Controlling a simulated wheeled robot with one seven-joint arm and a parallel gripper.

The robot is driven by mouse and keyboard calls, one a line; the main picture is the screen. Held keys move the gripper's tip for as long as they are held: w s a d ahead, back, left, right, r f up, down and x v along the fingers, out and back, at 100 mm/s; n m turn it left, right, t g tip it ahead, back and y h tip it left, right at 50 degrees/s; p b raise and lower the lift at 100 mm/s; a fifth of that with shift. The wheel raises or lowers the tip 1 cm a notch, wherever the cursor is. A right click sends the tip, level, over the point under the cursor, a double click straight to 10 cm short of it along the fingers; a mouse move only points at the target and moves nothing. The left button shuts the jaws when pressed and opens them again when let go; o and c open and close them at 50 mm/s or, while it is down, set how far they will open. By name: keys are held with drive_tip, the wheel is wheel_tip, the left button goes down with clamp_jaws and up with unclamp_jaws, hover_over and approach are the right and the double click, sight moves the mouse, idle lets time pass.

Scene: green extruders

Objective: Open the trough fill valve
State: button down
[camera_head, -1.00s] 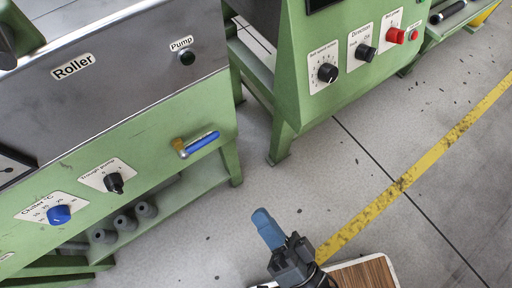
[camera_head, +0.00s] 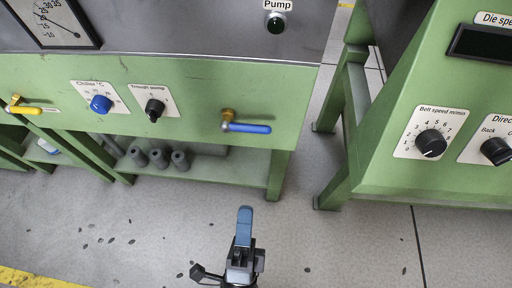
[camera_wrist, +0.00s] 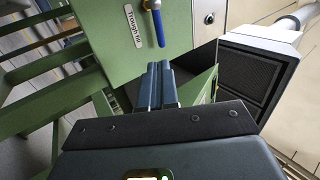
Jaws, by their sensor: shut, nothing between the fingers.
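The trough fill valve has a brass body and a blue lever (camera_head: 247,128) on the right part of the green panel. The lever points right, roughly level. In the wrist view the blue lever (camera_wrist: 160,28) hangs beside a "Trough fill" label (camera_wrist: 133,27); that view is turned on its side. My gripper (camera_head: 245,210) is in front of and below the valve in the head view, apart from it. Its blue fingers (camera_wrist: 158,70) are together and empty, just short of the lever in the wrist view.
A yellow-handled valve (camera_head: 24,108), a blue chiller knob (camera_head: 101,104) and a black trough pump knob (camera_head: 155,109) share the panel. Grey cylinders (camera_head: 158,158) stand on the shelf below. A second green machine (camera_head: 400,182) stands to the right.

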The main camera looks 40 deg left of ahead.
sight(247, 128)
drive_tip(key=x, duration=1.4)
